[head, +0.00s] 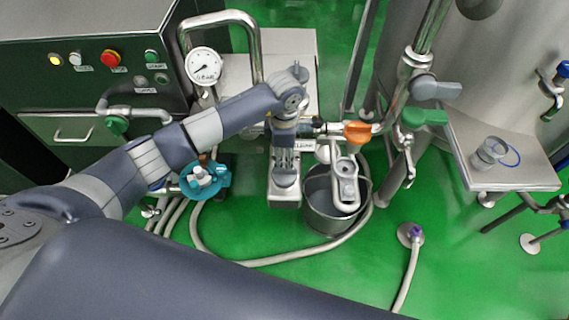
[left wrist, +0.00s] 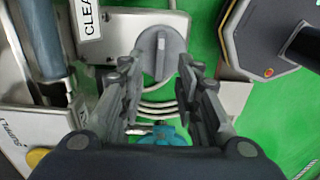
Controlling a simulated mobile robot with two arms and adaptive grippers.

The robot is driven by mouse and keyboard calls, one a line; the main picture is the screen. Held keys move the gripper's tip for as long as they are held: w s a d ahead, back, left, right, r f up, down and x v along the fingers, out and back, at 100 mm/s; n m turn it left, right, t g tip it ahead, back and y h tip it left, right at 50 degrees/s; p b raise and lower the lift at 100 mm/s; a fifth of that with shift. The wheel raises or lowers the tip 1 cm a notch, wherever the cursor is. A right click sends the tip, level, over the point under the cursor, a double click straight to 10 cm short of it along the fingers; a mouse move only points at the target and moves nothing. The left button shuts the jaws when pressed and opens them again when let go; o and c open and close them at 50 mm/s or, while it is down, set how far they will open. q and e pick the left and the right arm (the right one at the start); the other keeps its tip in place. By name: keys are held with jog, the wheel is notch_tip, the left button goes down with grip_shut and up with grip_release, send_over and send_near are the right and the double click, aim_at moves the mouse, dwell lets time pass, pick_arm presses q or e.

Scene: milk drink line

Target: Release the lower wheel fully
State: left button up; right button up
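A teal handwheel (head: 205,178), which seems to be the lower wheel, sits on pipework below the gauge in the head view. A teal part (left wrist: 165,136) shows low between my fingers in the left wrist view, partly hidden by them. My left gripper (head: 285,165) points down, to the right of the teal wheel and apart from it. In the left wrist view my left gripper (left wrist: 157,65) has its fingers spread, with nothing held. A grey knob (left wrist: 161,52) on a metal plate shows between and beyond its fingertips. Contact with the knob cannot be told. My right gripper is not in view.
A steel bucket (head: 329,222) stands right of my left gripper. A pressure gauge (head: 203,66) and curved pipe rise behind. An orange handle (head: 357,132) and green lever (head: 424,117) are at the right. Hoses (head: 275,260) cross the green floor.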

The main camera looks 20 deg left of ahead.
aim_at(284, 168)
pick_arm(q)
notch_tip(284, 168, down, 5)
jog(key=shift+f, duration=0.15)
grip_shut()
